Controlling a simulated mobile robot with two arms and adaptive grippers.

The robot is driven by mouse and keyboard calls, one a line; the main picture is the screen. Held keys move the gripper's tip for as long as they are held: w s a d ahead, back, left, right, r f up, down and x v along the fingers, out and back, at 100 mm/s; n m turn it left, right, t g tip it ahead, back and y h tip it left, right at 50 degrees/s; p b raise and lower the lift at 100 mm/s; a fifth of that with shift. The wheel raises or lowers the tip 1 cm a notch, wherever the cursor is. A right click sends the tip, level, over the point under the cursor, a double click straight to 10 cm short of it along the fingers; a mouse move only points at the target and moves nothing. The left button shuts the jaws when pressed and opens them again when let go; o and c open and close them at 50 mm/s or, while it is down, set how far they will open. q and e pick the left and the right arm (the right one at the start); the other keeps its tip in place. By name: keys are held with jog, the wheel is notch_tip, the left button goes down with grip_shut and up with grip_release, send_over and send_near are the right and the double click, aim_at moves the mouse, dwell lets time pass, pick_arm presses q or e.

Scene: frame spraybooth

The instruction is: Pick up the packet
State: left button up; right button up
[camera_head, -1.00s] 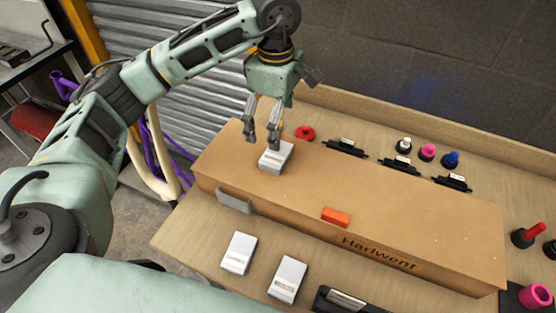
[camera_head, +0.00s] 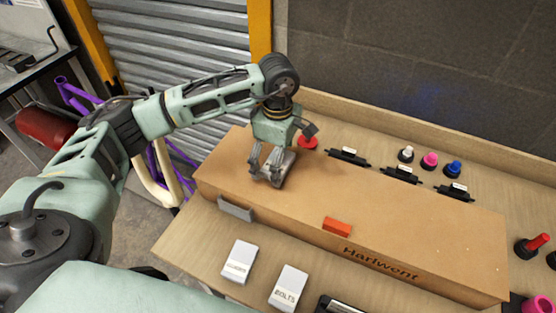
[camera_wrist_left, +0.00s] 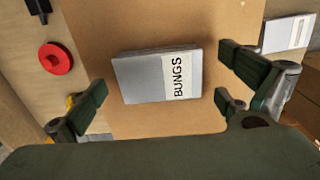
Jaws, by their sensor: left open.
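A grey-white packet (camera_wrist_left: 140,80) labelled BUNGS lies flat on top of the long cardboard box (camera_head: 330,195), near its left end. It also shows partly in the head view (camera_head: 284,164), behind my fingers. My left gripper (camera_head: 266,178) points down at it. In the left wrist view my left gripper (camera_wrist_left: 166,88) is open, with its fingers to either side of the packet and gaps between them and its sides. Two similar packets lie on the bench in front of the box: one labelled BOLTS (camera_head: 288,288), and another (camera_head: 239,262) whose label is hard to read.
A red round piece (camera_head: 308,142) sits behind the box, beside black clips (camera_head: 348,155) and coloured knobs (camera_head: 430,160). A grey plate (camera_head: 236,209) and an orange block (camera_head: 337,227) are at the box's front edge. The box top right of my gripper is clear.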

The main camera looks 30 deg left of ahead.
pick_arm(q)
jog(key=c, duration=1.3)
jog(key=shift+o, duration=0.2)
jog(key=shift+r, duration=0.15)
jog(key=shift+w+r+b, duration=0.1)
jog(key=shift+r+b, duration=0.15)
jog(key=shift+b, duration=0.05)
jog(key=r+b, duration=0.1)
jog(key=d+r+b, duration=0.1)
jog(key=r, duration=0.1)
jog(key=shift+r, duration=0.25)
jog(key=s+d+r+b, duration=0.1)
jog(key=d+r+b, duration=0.2)
jog(key=d+r, duration=0.3)
jog(key=shift+s+d+r, duration=0.3)
jog(key=shift+s+d, duration=0.05)
jog(key=shift+d, duration=1.95)
